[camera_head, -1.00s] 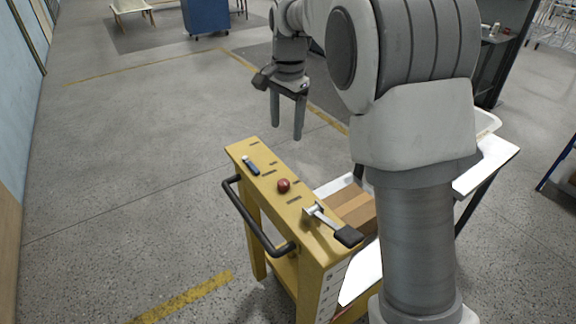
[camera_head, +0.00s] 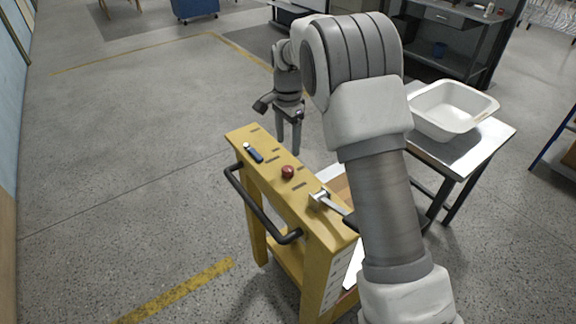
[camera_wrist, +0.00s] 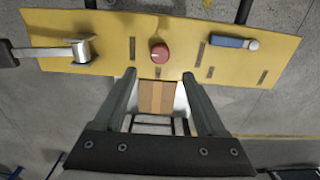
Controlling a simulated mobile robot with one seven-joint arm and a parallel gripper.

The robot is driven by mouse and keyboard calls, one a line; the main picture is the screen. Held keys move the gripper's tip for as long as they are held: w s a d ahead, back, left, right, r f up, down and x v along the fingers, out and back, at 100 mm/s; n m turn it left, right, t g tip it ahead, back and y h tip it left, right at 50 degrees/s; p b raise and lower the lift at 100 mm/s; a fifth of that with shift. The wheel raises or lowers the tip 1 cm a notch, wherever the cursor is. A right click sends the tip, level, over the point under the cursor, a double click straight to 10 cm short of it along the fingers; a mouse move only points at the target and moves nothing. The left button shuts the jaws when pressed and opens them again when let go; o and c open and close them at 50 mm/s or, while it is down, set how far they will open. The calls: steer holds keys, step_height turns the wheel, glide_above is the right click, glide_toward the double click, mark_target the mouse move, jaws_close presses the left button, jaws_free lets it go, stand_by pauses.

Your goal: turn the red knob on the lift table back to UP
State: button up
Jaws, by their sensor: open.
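The red knob (camera_head: 288,172) sits in the middle of the yellow panel (camera_head: 272,158) on top of the lift table. It shows in the wrist view (camera_wrist: 159,53) near the top centre, with dark marks on the panel around it. Labels are too small to read. My gripper (camera_head: 289,152) points down, open and empty, behind the panel in the head view. In the wrist view its two fingers (camera_wrist: 158,75) reach toward the panel edge with the knob ahead of them, apart from it.
A blue-handled switch (camera_head: 254,153) and a metal lever (camera_head: 322,199) with a black grip flank the knob. A black rail (camera_head: 262,212) runs along the panel's side. A cardboard box (camera_wrist: 157,97) lies below. A white tub (camera_head: 452,108) stands on a table at right.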

mark_target(288, 168)
step_height(288, 168, down, 9)
steer(key=shift+f, duration=0.2)
jaws_close()
stand_by(0.5)
